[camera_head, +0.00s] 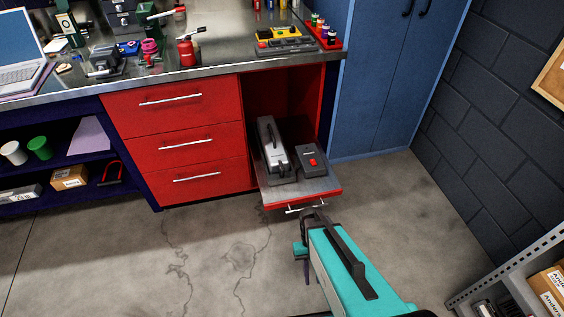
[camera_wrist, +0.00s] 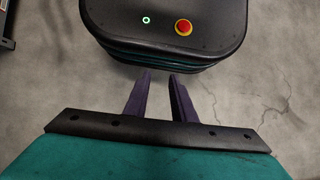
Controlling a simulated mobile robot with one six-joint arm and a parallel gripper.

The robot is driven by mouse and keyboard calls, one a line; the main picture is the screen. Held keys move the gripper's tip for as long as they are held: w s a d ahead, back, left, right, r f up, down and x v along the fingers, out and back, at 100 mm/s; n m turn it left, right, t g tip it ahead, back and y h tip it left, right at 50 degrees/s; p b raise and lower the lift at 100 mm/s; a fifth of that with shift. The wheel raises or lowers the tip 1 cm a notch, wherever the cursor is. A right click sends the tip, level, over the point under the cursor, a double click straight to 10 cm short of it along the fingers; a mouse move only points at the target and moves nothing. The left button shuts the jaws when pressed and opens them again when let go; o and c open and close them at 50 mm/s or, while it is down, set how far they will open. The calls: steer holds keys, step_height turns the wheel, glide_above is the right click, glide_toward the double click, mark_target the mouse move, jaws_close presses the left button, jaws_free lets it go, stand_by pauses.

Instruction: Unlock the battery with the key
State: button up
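A long grey case with a black handle (camera_head: 270,150), which looks like the battery, sits on the pulled-out shelf (camera_head: 325,190) of the red cabinet. A lower dark grey box with a red button (camera_head: 310,158) sits beside it to the right. I cannot make out a key in either view. My gripper (camera_wrist: 160,74) shows two purple fingers in the wrist view, apart with nothing between them. In the head view my teal arm reaches in from the bottom, in front of the shelf. The wrist view shows my own base and floor, with no task object near the fingers.
The workbench top (camera_head: 215,68) holds a laptop (camera_head: 20,62), a vise (camera_head: 103,62), a red can (camera_head: 187,52) and a yellow-and-grey tray (camera_head: 285,40). A blue locker (camera_head: 385,80) stands right of the bench. A metal rack (camera_head: 510,270) is at lower right. The floor between is clear.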

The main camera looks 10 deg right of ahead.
steer(key=w+r+t, duration=0.1)
steer(key=w+r, duration=0.1)
steer(key=w, duration=0.5)
steer(key=w+r, duration=0.3)
steer(key=w, duration=0.3)
step_height(320, 180, up, 29)
steer(key=n+t+b, duration=0.1)
steer(key=t+b, duration=0.2)
steer(key=t, duration=0.2)
glide_above(281, 167)
steer(key=shift+d+r, duration=0.15)
steer(key=shift+f, duration=6.95)
jaws_close()
